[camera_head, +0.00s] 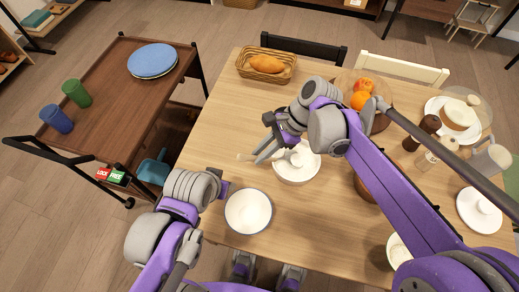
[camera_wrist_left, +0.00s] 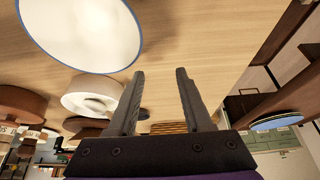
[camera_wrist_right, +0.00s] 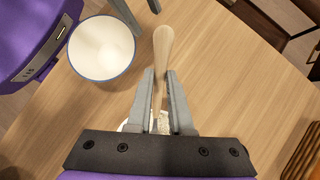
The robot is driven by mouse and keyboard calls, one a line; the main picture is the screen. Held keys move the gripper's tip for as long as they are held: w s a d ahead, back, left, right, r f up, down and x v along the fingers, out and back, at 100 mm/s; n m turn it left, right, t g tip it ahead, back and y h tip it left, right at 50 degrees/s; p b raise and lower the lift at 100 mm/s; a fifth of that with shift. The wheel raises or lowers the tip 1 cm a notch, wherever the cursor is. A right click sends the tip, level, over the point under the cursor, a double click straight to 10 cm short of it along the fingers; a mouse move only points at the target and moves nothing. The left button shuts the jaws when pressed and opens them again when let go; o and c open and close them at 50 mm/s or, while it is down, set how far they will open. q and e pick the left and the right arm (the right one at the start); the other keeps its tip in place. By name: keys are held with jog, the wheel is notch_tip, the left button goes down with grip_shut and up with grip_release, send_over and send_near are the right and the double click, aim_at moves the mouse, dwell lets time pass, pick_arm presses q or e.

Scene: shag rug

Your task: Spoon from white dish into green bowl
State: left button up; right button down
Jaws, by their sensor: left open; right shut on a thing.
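My right gripper (camera_head: 262,148) is shut on a pale wooden spoon (camera_wrist_right: 162,48), which sticks out beyond the fingertips in the right wrist view. In the head view the spoon (camera_head: 245,157) is above the table, by the left side of the white dish (camera_head: 297,175). The dish is partly covered by my right gripper. A white bowl with a blue rim (camera_head: 248,211) stands nearer to me, left of the dish; its inside looks empty. I see no clearly green bowl. My left gripper (camera_wrist_left: 158,85) is open and empty, beside the blue-rimmed bowl.
The wooden table (camera_head: 225,135) is clear left of the dish. A cart (camera_head: 120,105) with cups and blue plates is at left.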

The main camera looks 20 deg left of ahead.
pick_arm(q)
jog(key=shift+f+b, duration=0.5)
jog(key=shift+f, duration=0.2)
pick_arm(e)
jog(key=shift+w+d+f, duration=0.1)
jog(key=shift+f, duration=0.85)
jog(key=shift+w+d+f+t+h+p, duration=0.1)
jog(key=shift+w+d+t+h+p, duration=0.15)
jog(key=shift+d+t+h+p, duration=0.2)
jog(key=shift+s+a+r+t+h+p, duration=0.1)
jog(key=shift+a+r+t+h+p, duration=0.1)
jog(key=shift+r+h+p, duration=0.3)
jog(key=shift+a+r+t+h+p, duration=0.15)
jog(key=shift+r+h+p, duration=0.1)
jog(key=shift+r+p, duration=0.35)
pick_arm(q)
jog(key=shift+w+r+p, duration=0.25)
jog(key=shift+r+p, duration=0.3)
jog(key=shift+r, duration=0.9)
jog(key=shift+w+r+p, duration=0.2)
jog(key=shift+r+p, duration=0.35)
jog(key=shift+r, duration=0.85)
pick_arm(e)
jog(key=shift+s+a+r+t+h, duration=0.2)
jog(key=shift+r+h, duration=0.1)
jog(key=shift+r, duration=0.15)
jog(key=shift+s+a+r+t+h, duration=0.1)
jog(key=shift+r+t+h, duration=0.15)
jog(key=shift+r, duration=0.2)
